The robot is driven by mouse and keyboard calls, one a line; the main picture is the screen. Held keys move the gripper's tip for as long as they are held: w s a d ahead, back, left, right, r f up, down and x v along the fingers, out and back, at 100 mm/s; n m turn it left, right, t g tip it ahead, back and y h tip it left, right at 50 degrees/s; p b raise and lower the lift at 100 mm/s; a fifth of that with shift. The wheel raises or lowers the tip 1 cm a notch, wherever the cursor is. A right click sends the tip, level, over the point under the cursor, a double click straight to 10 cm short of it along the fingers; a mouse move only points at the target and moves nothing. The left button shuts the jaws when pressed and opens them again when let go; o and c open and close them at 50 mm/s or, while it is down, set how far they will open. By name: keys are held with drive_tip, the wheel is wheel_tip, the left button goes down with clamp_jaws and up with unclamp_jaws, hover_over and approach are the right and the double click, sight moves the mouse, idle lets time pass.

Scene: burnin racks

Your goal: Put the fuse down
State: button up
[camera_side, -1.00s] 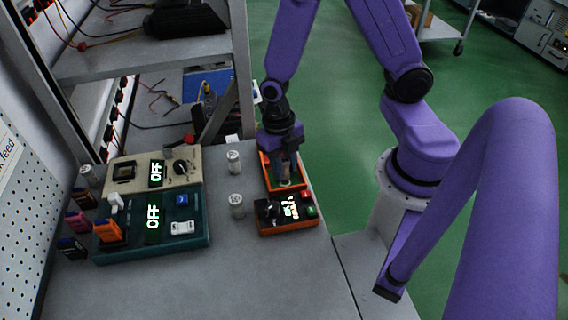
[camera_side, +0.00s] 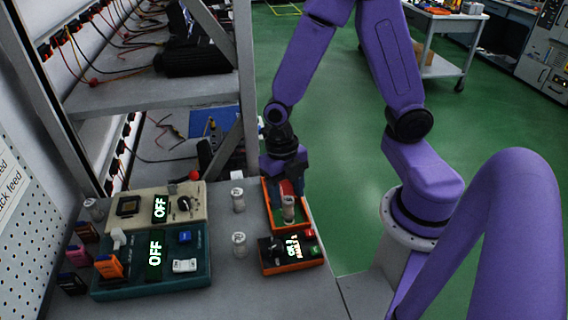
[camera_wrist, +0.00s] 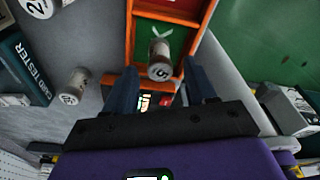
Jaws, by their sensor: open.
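A pale cylindrical fuse (camera_side: 288,208) stands upright in the green part of an orange-walled tray (camera_side: 268,208). In the wrist view the fuse (camera_wrist: 159,60) shows its numbered end, near and between the tips of my gripper (camera_wrist: 164,75). The fingers are apart, with a gap on both sides of the fuse. In the side view my gripper (camera_side: 287,184) is just above and behind the fuse, at the tray. A red part of the tray is partly hidden by the gripper there.
A black-and-orange unit (camera_side: 290,252) with a lit display adjoins the tray. Two similar cylinders, one farther back (camera_side: 238,200) and one nearer (camera_side: 239,245), stand to its left. A beige unit (camera_side: 155,210) and a teal unit (camera_side: 150,270) both read OFF. The front bench is clear.

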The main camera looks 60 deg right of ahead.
wheel_tip(320, 180, up, 8)
drive_tip(key=w, duration=0.1)
drive_tip(key=s+r+m+t, duration=0.1)
drive_tip(key=s+r+m, duration=0.1)
drive_tip(key=s+m, duration=0.4)
drive_tip(key=s+d+r+m, duration=0.1)
drive_tip(key=s+m, duration=0.5)
drive_tip(key=m, duration=0.7)
drive_tip(key=shift+s+r+t, duration=0.2)
drive_tip(key=shift+r+t, duration=0.2)
drive_tip(key=shift+r, duration=0.4)
